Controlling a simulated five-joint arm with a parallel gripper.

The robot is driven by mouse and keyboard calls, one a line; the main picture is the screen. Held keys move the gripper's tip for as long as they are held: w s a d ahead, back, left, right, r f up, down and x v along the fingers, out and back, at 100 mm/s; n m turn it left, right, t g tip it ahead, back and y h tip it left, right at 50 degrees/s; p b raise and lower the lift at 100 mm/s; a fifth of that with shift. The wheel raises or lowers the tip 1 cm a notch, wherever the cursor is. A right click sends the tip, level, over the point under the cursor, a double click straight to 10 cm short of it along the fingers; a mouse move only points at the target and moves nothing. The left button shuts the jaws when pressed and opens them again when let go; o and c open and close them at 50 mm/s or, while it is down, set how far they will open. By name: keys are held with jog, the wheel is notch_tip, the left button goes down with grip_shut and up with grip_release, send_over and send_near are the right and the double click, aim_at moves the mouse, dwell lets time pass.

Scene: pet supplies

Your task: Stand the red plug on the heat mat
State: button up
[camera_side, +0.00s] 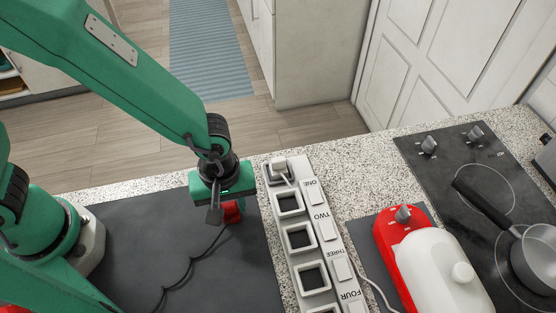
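The red plug (232,211) shows just below my gripper (224,212), partly hidden by it. A thin black cord runs from it toward the front. My gripper points down over the far right part of a large dark grey mat (140,240). One dark finger is in front of and left of the plug; the other finger is not clearly visible. I cannot tell whether the fingers grip the plug, or whether it touches the mat. A smaller dark mat (361,235) lies under a red and white appliance; I cannot tell which mat is the heat mat.
The red and white appliance (430,262) is further right. A black hob (470,170) holds a pan (532,258). The large mat's left part is mostly clear.

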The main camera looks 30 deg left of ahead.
aim_at(228, 204)
jog(key=o, duration=0.3)
jog(key=shift+r, duration=0.15)
notch_tip(228, 204, up, 12)
dwell(0.8)
dwell(0.5)
jog(key=s+a+r+m+t, duration=0.1)
jog(key=a+r+m, duration=0.3)
jog(key=a, duration=0.8)
jog(key=s+a+r+m+t, duration=0.1)
jog(key=a+r+m+t, duration=0.3)
jog(key=a, duration=0.8)
notch_tip(228, 204, up, 3)
jog(key=shift+s+a+f+m+t, duration=0.2)
jog(key=shift+a+m+t, duration=0.1)
jog(key=shift+a+m, duration=0.15)
